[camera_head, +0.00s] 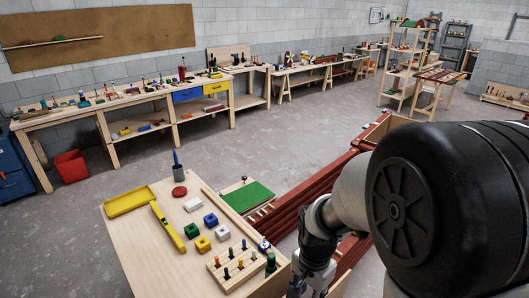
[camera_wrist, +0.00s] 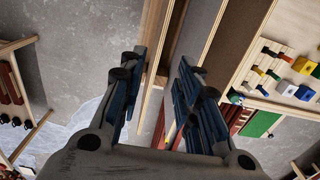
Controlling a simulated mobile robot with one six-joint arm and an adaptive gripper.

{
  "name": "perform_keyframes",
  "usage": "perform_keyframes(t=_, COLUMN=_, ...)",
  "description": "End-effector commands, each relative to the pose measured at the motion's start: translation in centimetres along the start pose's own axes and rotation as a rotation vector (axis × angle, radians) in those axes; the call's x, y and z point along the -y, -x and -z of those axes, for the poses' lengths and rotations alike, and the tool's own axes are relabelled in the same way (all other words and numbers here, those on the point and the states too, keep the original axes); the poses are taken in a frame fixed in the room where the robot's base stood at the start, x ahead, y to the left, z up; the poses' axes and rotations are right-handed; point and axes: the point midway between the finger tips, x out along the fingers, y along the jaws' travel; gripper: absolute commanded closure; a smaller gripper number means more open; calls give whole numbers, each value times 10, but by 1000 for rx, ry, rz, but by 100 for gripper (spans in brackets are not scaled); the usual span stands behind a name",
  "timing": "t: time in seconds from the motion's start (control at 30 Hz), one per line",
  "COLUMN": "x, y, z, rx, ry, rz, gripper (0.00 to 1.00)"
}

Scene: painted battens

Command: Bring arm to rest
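My arm (camera_head: 350,195) comes in from the right of the head view, with its large dark joint close to the camera. My gripper (camera_head: 308,278) hangs low beside the front right of the near table, partly cut off by the lower picture edge. In the wrist view, the two dark fingers of my gripper (camera_wrist: 158,68) stand apart with a clear gap between them. Nothing is held; wooden boards and grey floor show behind the gap. I cannot tell whether any finger touches the table or boards.
The near table (camera_head: 140,235) bears a yellow tray (camera_head: 129,202), coloured cubes, and a peg block (camera_head: 238,268). Dark red battens (camera_head: 318,188) and a green board (camera_head: 246,196) lie beside it. Benches line the back wall. The grey floor (camera_head: 300,135) between is open.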

Motion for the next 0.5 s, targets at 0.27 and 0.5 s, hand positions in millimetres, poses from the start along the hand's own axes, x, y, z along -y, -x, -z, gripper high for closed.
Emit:
perform_keyframes(t=0.27, x=-22, y=35, z=-14, rx=-86, ry=252, rz=90, gripper=69)
perform_keyframes(t=0.5, x=-67, y=58, z=-45, rx=-215, ry=575, rz=160, gripper=69)
